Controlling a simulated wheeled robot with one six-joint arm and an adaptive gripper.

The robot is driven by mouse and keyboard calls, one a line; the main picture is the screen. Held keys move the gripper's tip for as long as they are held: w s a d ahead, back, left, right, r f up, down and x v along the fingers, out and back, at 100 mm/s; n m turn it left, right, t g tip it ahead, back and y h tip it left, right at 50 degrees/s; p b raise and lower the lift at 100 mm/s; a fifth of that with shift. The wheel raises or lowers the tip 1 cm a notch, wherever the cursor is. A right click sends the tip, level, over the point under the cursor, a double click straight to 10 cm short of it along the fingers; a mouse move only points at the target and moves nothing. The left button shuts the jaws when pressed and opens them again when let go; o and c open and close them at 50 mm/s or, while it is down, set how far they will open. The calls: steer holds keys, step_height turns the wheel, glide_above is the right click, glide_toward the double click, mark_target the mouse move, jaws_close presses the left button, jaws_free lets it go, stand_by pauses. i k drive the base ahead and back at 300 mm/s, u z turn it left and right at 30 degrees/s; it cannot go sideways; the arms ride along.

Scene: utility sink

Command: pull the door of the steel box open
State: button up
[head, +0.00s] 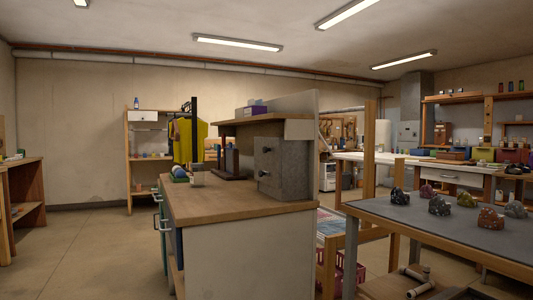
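The steel box (294,168) is a grey, speckled block standing on the right end of a wooden-topped counter (225,205). Two small dark knobs (265,161) stick out from its face, one above the other. I see no open gap on the box, but at this size I cannot tell for sure where its door edge runs. My gripper is not in view.
A wooden shelf (255,119) sits above the box's top. A grey table (430,219) with several rock-like lumps stands at the right. Open floor (85,245) lies left of the counter. A red crate (345,270) is low between counter and table.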

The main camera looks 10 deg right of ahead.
mark_target(261, 160)
steer(key=z, duration=0.15)
steer(key=k, duration=0.45)
steer(key=u, duration=0.95)
steer(key=i, duration=1.4)
steer(key=z, duration=0.45)
